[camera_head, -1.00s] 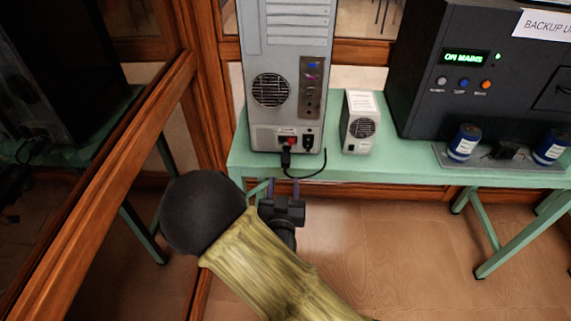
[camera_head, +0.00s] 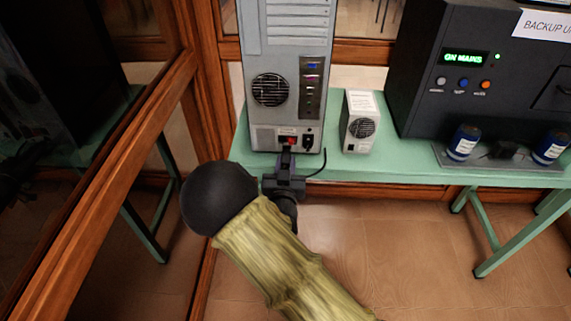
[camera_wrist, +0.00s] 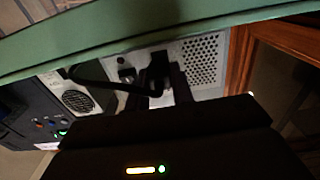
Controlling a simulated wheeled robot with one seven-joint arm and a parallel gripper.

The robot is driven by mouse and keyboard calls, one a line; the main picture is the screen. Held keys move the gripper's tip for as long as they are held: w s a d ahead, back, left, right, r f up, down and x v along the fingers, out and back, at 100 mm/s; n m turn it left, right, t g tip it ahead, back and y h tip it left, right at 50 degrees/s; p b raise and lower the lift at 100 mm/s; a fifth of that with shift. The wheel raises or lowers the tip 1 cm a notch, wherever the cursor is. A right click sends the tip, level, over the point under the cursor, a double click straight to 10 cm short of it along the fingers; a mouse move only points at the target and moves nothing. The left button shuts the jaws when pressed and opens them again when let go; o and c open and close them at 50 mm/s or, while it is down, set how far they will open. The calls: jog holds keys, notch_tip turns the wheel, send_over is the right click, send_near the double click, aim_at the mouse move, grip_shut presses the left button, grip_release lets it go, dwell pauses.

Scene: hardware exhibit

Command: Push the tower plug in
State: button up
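The grey computer tower (camera_head: 289,100) stands on the green table, its back panel facing me. A red switch (camera_head: 288,142) and a dark socket (camera_head: 308,141) show low on that panel. The black tower plug (camera_wrist: 157,68) is at the panel's bottom in the wrist view, its cable curving aside. My gripper (camera_head: 285,160) is in front of the panel, its fingers close together around the plug; they also show in the wrist view (camera_wrist: 160,88). The fingers hide much of the plug in the head view. I cannot tell how deep it sits.
A small grey box with a fan (camera_head: 360,125) stands right of the tower. A dark backup unit (camera_head: 470,80) and blue cylinders (camera_head: 463,143) are further right. The green table's front edge (camera_head: 400,178) runs below. A wooden-framed glass partition (camera_head: 140,125) is close on the left.

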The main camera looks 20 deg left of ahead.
aim_at(286, 154)
grip_shut()
jog(key=shift+b+x, duration=0.35)
jog(key=shift+x, duration=1.15)
jog(key=shift+w+r, duration=0.1)
jog(key=shift+r, duration=0.05)
jog(key=o, duration=0.8)
grip_release()
jog(key=shift+w+a, duration=0.1)
jog(key=shift+w, duration=0.05)
jog(key=b+v, duration=0.1)
jog(key=v, duration=1.6)
jog(key=shift+s, duration=0.3)
